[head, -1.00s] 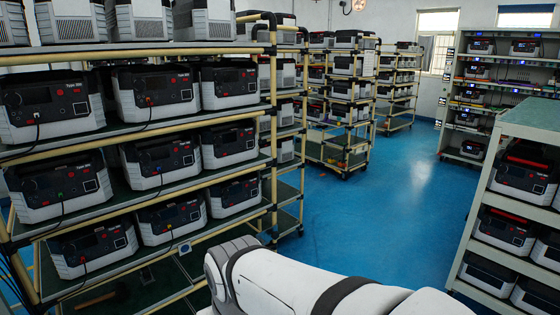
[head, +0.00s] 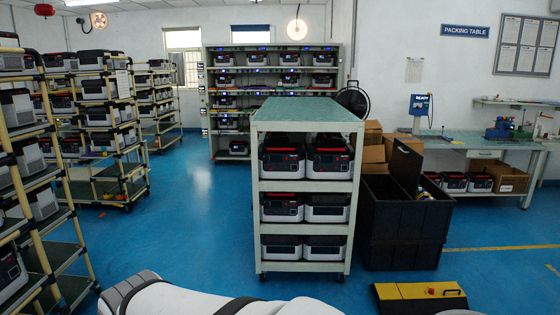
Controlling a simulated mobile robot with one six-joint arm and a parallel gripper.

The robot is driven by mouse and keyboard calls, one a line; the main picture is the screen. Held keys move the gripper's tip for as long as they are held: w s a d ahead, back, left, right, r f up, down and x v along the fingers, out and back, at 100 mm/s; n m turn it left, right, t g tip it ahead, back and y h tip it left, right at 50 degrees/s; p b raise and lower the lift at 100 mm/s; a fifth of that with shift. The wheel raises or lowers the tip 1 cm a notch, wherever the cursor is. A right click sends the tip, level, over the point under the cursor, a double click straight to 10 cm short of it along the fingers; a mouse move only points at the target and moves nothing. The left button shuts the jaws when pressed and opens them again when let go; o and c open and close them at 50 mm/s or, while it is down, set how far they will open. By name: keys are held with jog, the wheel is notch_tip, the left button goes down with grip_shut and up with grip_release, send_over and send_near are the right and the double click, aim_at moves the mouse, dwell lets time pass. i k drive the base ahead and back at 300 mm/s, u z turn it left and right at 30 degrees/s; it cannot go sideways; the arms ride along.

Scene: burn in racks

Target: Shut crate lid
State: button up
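A large black crate (head: 402,242) stands on the blue floor, right of a shelf cart. A dark panel (head: 406,165), which looks like its lid, stands raised above the crate's top, so the crate is open. Something yellow and grey (head: 424,192) shows at the crate's right rim; the inside is mostly hidden. My gripper is out of view; only a white part of my arm shows along the bottom edge, well short of the crate.
The green-topped cart (head: 305,112) holding power units stands left of the crate. Cardboard boxes (head: 374,150) and a black fan (head: 353,98) are behind it. A yellow-and-black floor unit (head: 420,297) lies in front. A packing table (head: 470,145) is at right. Blue floor is open at left.

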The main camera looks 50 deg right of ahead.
aim_at(406, 163)
jog(key=z, duration=1.95)
jog(key=i, duration=1.8)
jog(key=z, duration=0.85)
jog(key=i, duration=1)
jog(key=u, duration=0.65)
